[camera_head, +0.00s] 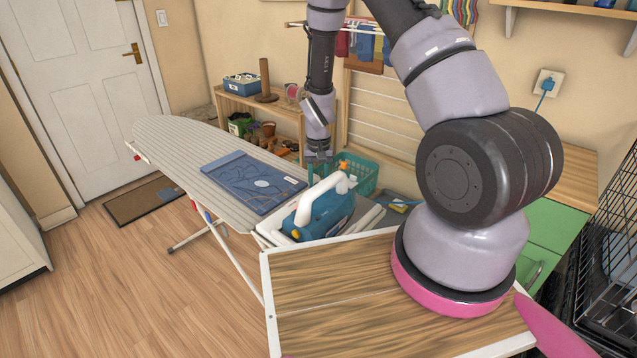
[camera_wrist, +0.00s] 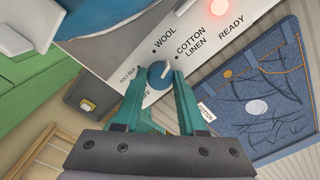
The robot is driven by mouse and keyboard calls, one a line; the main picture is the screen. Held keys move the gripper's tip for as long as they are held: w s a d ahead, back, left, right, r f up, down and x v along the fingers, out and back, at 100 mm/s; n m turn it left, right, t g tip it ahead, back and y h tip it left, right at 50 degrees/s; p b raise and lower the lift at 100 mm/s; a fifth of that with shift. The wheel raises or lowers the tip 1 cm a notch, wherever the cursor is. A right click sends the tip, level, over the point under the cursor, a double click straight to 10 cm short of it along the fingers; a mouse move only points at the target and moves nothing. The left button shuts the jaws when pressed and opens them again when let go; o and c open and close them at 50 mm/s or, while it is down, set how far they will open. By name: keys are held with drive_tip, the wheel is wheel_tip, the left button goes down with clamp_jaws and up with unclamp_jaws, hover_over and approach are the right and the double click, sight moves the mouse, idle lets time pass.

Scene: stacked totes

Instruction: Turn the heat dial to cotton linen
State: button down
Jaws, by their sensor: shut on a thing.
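The blue heat dial (camera_wrist: 158,82) sits on the white control panel (camera_wrist: 125,62) of the iron, marked OFF, POLY SILK, WOOL and COTTON LINEN. My gripper (camera_wrist: 158,74) has its two teal fingers on either side of the dial, shut on it. The dial's white mark points up and right, roughly toward the COTTON LINEN dot; the exact alignment is hard to tell. A red light (camera_wrist: 219,10) glows beside READY. In the head view, the blue and white iron (camera_head: 327,211) stands at the near end of the ironing board, with my gripper (camera_head: 318,168) behind it; the dial is hidden there.
A blue denim piece (camera_head: 255,183) lies flat on the ironing board (camera_head: 165,135); its tag (camera_wrist: 206,112) reads COTTON. A teal basket (camera_head: 362,172) and a wooden shelf (camera_head: 262,104) stand behind.

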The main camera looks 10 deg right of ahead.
drive_tip(key=shift+m, duration=1.9)
drive_tip(key=shift+c, duration=2.4)
unclamp_jaws()
wheel_tip(320, 180, up, 11)
drive_tip(key=shift+f, duration=0.1)
